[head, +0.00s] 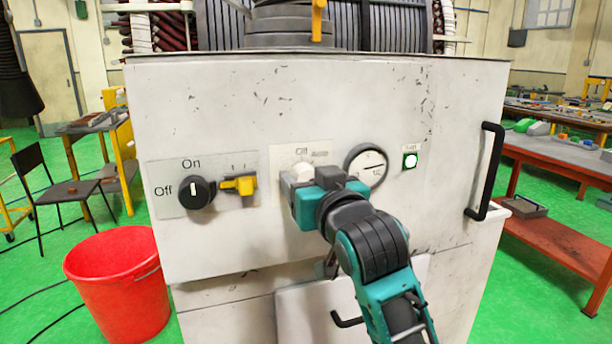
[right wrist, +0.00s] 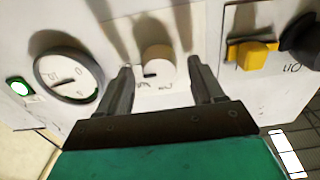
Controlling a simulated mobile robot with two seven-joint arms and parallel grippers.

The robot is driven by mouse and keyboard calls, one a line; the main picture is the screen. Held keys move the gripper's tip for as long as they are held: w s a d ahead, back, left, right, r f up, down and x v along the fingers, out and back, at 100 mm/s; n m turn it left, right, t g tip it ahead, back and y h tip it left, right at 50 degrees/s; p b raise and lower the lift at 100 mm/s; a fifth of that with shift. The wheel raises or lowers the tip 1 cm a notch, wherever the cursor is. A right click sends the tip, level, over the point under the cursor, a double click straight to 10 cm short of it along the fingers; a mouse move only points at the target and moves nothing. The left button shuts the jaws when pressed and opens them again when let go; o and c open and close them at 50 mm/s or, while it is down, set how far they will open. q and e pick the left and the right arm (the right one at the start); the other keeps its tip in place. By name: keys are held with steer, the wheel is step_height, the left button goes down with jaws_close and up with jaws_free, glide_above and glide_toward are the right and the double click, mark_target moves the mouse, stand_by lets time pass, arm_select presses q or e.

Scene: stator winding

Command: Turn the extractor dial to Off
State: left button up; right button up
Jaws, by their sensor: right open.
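The cream dial (head: 302,170) under the labels "Off" and "Auto" sits mid-panel on the white cabinet, and I take it to be the extractor dial. My right gripper (head: 304,181) is in front of it and hides its lower part. In the right wrist view, turned upside down, the dial (right wrist: 158,62) lies between the two fingers of the open gripper (right wrist: 160,72), with a gap on each side. A short dark mark shows on the dial's lower left there, on the side of the left label; its exact setting is hard to read. My left gripper is out of view.
Left on the panel are a black On/Off dial (head: 197,191) pointing up to On and a yellow switch (head: 243,185). A round gauge (head: 366,165) and a lit green lamp (head: 410,160) are right. A black handle (head: 486,172) sticks out. A red bucket (head: 120,290) stands left.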

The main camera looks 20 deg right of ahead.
steer(key=shift+s, duration=0.1)
steer(key=c, duration=1.1)
steer(key=shift+o, duration=0.2)
steer(key=n, duration=0.4)
steer(key=shift+a+n, duration=0.1)
steer(key=shift+n, duration=0.3)
steer(key=n, duration=0.4)
steer(key=shift+n, duration=0.3)
steer(key=n, duration=0.4)
steer(key=shift+a+f+n, duration=0.1)
steer(key=shift+n, duration=2.1)
